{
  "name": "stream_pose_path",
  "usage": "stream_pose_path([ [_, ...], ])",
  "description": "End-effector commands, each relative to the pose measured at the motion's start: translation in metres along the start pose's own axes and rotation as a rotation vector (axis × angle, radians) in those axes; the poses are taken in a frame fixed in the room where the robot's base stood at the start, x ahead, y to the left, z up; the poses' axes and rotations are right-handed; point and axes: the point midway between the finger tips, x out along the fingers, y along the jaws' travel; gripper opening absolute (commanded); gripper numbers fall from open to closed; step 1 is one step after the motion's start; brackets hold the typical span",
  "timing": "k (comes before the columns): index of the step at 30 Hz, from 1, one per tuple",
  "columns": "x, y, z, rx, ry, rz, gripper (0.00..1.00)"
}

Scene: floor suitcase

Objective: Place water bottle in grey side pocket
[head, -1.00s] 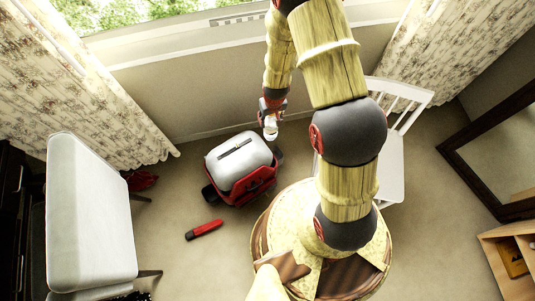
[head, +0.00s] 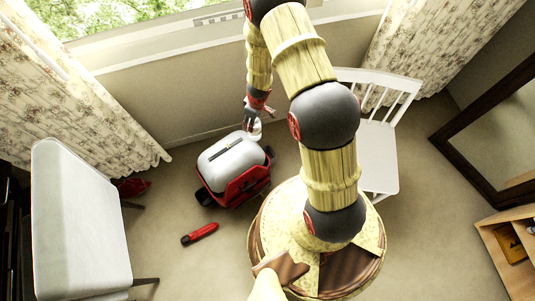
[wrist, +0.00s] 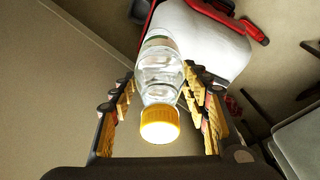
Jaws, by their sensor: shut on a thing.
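A clear water bottle with an orange-yellow cap (wrist: 160,122) is between the fingers of my gripper (wrist: 158,76) in the wrist view. My gripper is shut on it. In the head view, the bottle (head: 256,131) hangs from my gripper (head: 254,113) just behind the suitcase. In the wrist view, the suitcase (wrist: 212,35) lies beyond the bottle's far end.
A red and black object (head: 199,234) lies on the floor in front of the suitcase. A pale chair (head: 80,220) stands at left and a white chair (head: 377,155) at right behind my arm. The wall (head: 180,95) is close behind my gripper.

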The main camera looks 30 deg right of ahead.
Motion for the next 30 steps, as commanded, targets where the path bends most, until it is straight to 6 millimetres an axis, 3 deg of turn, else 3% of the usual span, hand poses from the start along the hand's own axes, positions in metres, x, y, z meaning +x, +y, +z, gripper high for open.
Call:
stream_pose_path([
  [21,0.165,0.068,0.038,-1.127,-0.001,-0.172,0.00],
  [30,0.209,0.083,0.054,-1.465,-0.001,-0.220,0.00],
])
